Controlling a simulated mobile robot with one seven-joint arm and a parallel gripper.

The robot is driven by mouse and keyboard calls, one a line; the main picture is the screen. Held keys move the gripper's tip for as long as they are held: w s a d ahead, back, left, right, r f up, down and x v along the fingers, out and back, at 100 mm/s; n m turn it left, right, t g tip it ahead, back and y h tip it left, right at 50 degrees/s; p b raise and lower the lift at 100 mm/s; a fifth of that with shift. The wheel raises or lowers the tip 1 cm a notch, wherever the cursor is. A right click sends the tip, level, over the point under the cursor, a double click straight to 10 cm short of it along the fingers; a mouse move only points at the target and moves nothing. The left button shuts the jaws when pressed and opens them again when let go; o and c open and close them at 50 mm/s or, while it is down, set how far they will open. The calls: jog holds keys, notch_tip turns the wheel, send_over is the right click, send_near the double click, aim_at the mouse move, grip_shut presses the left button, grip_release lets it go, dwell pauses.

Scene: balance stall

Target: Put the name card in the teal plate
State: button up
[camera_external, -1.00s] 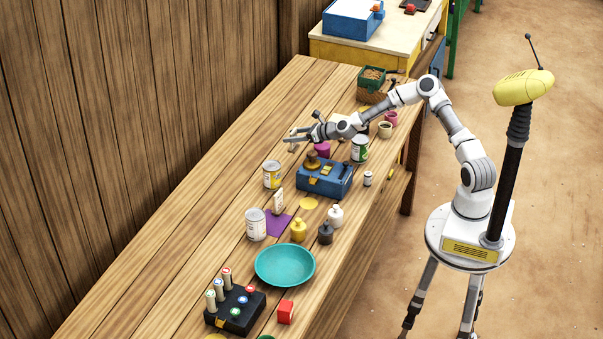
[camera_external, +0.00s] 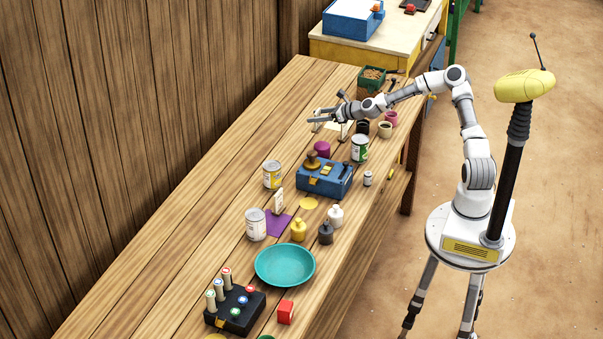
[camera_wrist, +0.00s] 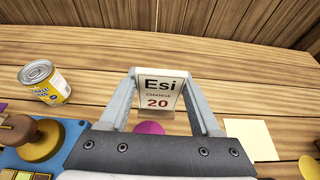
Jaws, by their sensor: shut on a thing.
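My gripper (camera_external: 316,117) is at the far part of the bench, shut on a white name card. In the wrist view the card (camera_wrist: 161,91) stands between the fingertips (camera_wrist: 158,78) and reads "Esi", "CHANGE" and a red "20". In the external view the card is small and partly hidden by the fingers. The teal plate (camera_external: 285,266) lies empty near the front of the bench, well away from my gripper. Another white card (camera_external: 278,201) stands by a purple mat (camera_external: 277,224), behind the plate.
A black peg block (camera_external: 235,310) and red cube (camera_external: 286,312) sit near the plate. The bench strip along the wall is clear.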

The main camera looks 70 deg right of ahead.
jog(key=w+a+n+g+y, duration=0.1)
jog(key=w+a+n+y, duration=0.15)
jog(key=a, duration=0.65)
jog(key=w+a+n+y, duration=0.1)
jog(key=a+n+y, duration=0.15)
jog(key=a, duration=0.65)
jog(key=n+g+y+b, duration=0.8)
jog(key=n+g+b, duration=0.4)
jog(key=n+g, duration=0.1)
send_over(285, 271)
notch_tip(285, 271, down, 9)
jog(key=shift+f, duration=0.2)
jog(key=o, duration=1.4)
jog(key=shift+o, duration=0.2)
